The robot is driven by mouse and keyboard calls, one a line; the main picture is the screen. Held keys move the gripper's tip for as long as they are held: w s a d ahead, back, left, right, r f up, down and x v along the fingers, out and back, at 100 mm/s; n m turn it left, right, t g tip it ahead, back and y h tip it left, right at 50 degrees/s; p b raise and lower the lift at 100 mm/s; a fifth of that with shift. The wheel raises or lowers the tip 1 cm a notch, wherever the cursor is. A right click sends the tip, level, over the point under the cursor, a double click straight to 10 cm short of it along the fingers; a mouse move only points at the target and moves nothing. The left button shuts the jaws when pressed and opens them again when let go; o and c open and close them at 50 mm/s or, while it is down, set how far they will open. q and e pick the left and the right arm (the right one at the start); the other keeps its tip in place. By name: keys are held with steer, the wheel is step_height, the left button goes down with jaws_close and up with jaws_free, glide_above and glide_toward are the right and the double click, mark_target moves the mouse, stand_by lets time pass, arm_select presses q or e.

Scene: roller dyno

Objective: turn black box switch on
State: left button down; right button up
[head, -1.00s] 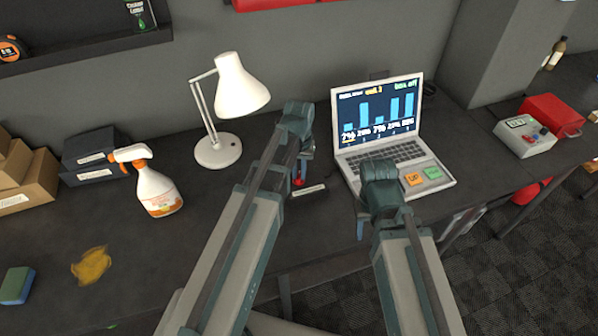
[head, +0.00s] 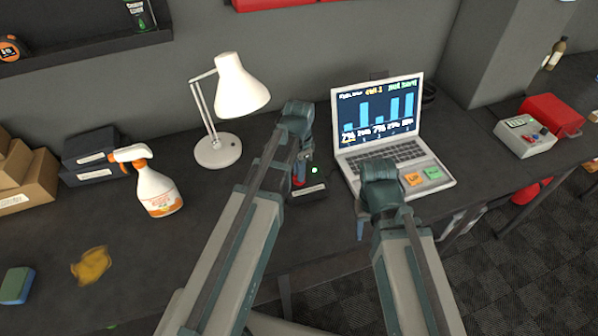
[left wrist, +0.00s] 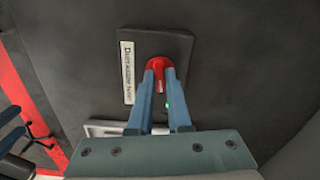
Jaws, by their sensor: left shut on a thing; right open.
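The black box (left wrist: 182,45) lies on the dark bench with a white label along one side. In the head view the box (head: 308,195) is partly hidden behind my left arm. Its red switch (left wrist: 159,64) sits between the fingertips of my left gripper (left wrist: 160,72), which is shut on it. A small green light glows on the box beside the switch. In the head view my left gripper (head: 301,175) is over the box. My right gripper (head: 361,222) is open near the bench's front edge, below the laptop; its fingers are mostly hidden by the arm.
A laptop (head: 380,125) with a bar chart stands right of the box. A white lamp (head: 240,90) and a spray bottle (head: 157,190) stand to the left. A grey meter (head: 522,138) and a red case (head: 552,115) sit at far right.

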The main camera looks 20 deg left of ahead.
arm_select(q)
steer(key=shift+m, duration=0.9)
steer(key=c, duration=0.9)
jaws_free()
steer(key=shift+o, duration=0.2)
steer(key=shift+r, duration=0.1)
step_height(320, 180, up, 8)
steer(key=p, duration=0.7)
steer(key=shift+f+p, duration=0.25)
steer(key=shift+p, duration=0.05)
steer(key=shift+f, duration=0.15)
